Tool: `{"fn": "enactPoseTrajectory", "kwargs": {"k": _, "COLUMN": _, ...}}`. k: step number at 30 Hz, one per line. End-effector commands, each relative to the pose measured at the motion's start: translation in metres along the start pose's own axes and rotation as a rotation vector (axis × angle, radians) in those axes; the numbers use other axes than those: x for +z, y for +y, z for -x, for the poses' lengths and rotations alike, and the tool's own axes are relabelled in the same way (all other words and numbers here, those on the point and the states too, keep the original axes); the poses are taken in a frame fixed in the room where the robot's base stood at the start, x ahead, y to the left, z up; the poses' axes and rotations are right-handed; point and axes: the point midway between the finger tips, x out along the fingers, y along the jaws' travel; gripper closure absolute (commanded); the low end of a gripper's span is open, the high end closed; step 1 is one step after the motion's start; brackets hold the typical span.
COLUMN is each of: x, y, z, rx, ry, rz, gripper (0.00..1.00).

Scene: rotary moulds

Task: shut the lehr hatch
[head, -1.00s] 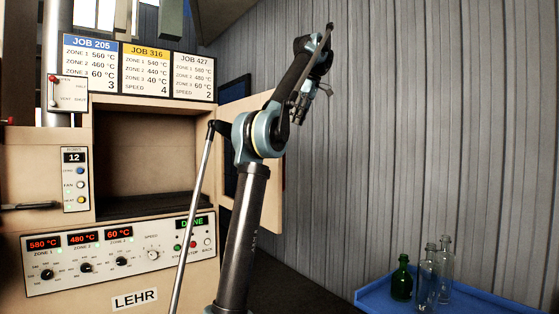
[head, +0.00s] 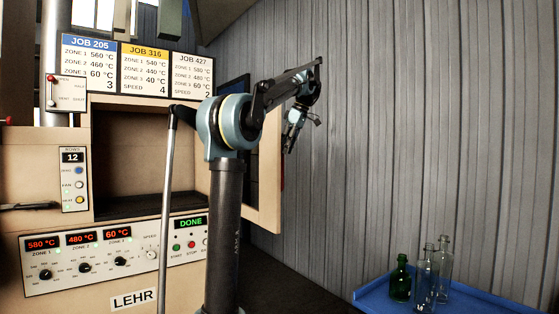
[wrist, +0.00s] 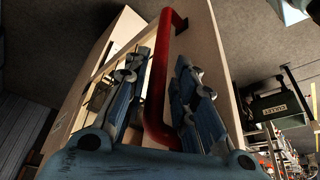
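The lehr (head: 135,290) stands at the left in the head view, its dark chamber (head: 145,155) open. Its cream hatch (head: 264,185) stands swung out to the right, partly hidden behind my arm. In the wrist view the hatch (wrist: 212,65) carries a red bar handle (wrist: 159,85). My gripper (head: 290,143) is beside the outer edge of the hatch, near its upper part. In the wrist view my gripper (wrist: 158,100) is open, its blue fingers apart on either side of the red handle. I cannot tell whether either finger touches it.
The lehr's panel shows a green DONE display (head: 191,222). Job boards (head: 145,70) stand above the chamber. A blue tray (head: 455,300) with a green bottle (head: 399,279) and clear bottles (head: 444,262) is at the lower right. A corrugated wall (head: 400,130) runs behind.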

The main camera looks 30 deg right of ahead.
Motion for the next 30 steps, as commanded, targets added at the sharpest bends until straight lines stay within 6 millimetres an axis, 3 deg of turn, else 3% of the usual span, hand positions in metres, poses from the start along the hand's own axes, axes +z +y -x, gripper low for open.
{"fn": "enactPoseTrajectory", "kwargs": {"k": 9, "x": 0.000, "y": 0.000, "z": -0.041, "rx": 0.000, "ry": 0.000, "rz": 0.001, "gripper": 0.75}}
{"fn": "enactPoseTrajectory", "kwargs": {"k": 22, "x": -0.001, "y": 0.000, "z": -0.049, "rx": 0.000, "ry": 0.000, "rz": 0.001, "gripper": 0.75}}
{"fn": "enactPoseTrajectory", "kwargs": {"k": 25, "x": -0.001, "y": 0.000, "z": -0.049, "rx": 0.000, "ry": 0.000, "rz": 0.001, "gripper": 0.98}}
{"fn": "enactPoseTrajectory", "kwargs": {"k": 30, "x": -0.001, "y": -0.001, "z": -0.049, "rx": 0.000, "ry": 0.000, "rz": 0.001, "gripper": 1.00}}
